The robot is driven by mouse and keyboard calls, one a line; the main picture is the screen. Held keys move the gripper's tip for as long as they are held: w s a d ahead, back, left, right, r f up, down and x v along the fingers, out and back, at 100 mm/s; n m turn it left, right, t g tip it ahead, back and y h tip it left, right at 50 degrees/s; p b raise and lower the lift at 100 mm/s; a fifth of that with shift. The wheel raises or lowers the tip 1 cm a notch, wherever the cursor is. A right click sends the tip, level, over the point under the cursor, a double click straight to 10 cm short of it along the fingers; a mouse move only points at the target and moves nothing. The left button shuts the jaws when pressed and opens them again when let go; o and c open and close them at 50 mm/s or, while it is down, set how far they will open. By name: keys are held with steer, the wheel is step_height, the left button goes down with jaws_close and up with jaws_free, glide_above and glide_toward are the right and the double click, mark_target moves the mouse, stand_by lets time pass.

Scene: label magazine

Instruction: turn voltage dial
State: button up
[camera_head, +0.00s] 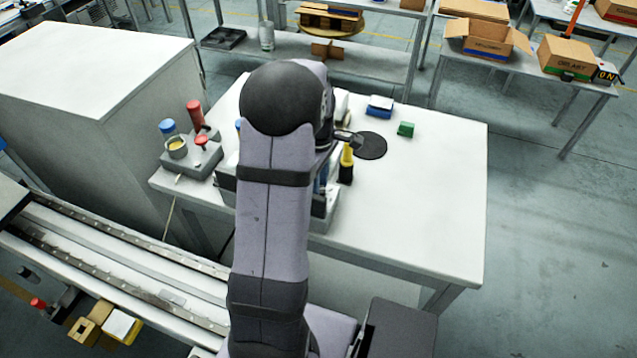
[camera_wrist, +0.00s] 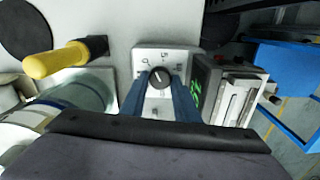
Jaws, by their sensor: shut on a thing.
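The voltage dial (camera_wrist: 160,75) is a round black knob with a white pointer mark, on a pale panel (camera_wrist: 150,53) with markings around it. In the wrist view, the two blue fingers of my gripper (camera_wrist: 161,86) are on either side of the knob and shut on it. The pointer leans up and to the left. In the head view my own arm hides the dial and the fingertips.
A yellow-and-black handle (camera_wrist: 65,58) lies left of the dial in the wrist view. A device with a green display (camera_wrist: 197,95) stands close on the right. On the white table (camera_head: 430,200), a green block (camera_head: 405,129) and a blue-and-white box (camera_head: 380,106) sit apart; the right side is clear.

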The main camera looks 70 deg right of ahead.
steer(key=shift+n, duration=1.7)
steer(key=o, duration=1)
steer(key=shift+r, duration=0.1)
steer(key=shift+r+b, duration=1.15)
steer(key=shift+r, duration=2.5)
